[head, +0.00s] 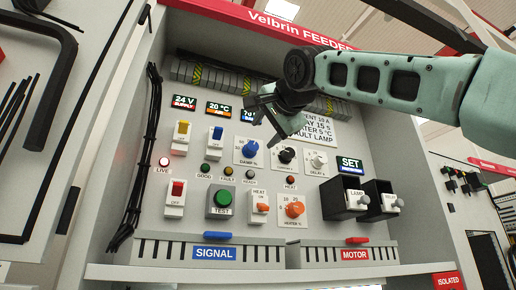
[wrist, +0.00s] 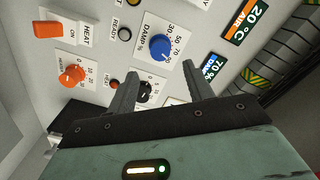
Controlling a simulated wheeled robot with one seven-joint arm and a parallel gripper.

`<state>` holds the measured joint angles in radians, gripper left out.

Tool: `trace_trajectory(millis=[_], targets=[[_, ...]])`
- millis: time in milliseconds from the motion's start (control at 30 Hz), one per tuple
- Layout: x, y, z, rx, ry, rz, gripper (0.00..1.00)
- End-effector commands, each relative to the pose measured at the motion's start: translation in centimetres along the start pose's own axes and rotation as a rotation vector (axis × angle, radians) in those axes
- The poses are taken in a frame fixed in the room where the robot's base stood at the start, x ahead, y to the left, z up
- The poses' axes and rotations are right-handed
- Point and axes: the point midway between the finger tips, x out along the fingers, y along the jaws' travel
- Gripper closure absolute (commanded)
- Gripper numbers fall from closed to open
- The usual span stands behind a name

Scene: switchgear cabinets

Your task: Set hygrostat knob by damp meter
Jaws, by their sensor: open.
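The blue damp knob (head: 250,149) sits on a white plate marked "DAMP %" on the grey panel. In the wrist view the knob (wrist: 159,51) stands just beyond my fingertips, with scale numbers beside it; its pointer setting is too small to read surely. The blue damp meter (wrist: 212,68) reads 70 %; in the head view the meter (head: 248,114) is partly hidden by my gripper. My gripper (wrist: 160,71) is open and empty, its fingers apart on the knob's near side. In the head view my gripper (head: 276,128) hangs in front of the panel, right of the knob.
A black knob (wrist: 145,89) lies close to one finger. An orange heater knob (head: 294,209), a green test button (head: 223,198) and several switches sit lower. Open space lies before the panel.

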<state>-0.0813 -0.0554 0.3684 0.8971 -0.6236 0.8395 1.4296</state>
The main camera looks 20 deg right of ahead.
Motion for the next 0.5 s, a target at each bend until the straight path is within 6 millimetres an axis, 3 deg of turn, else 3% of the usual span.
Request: trace_trajectory(millis=[200,500], targets=[[-5.1,0.2,0.1,0.001,0.002,-0.003,0.48],[-8.7,0.0,0.0,0.001,0.0,-0.001,0.48]])
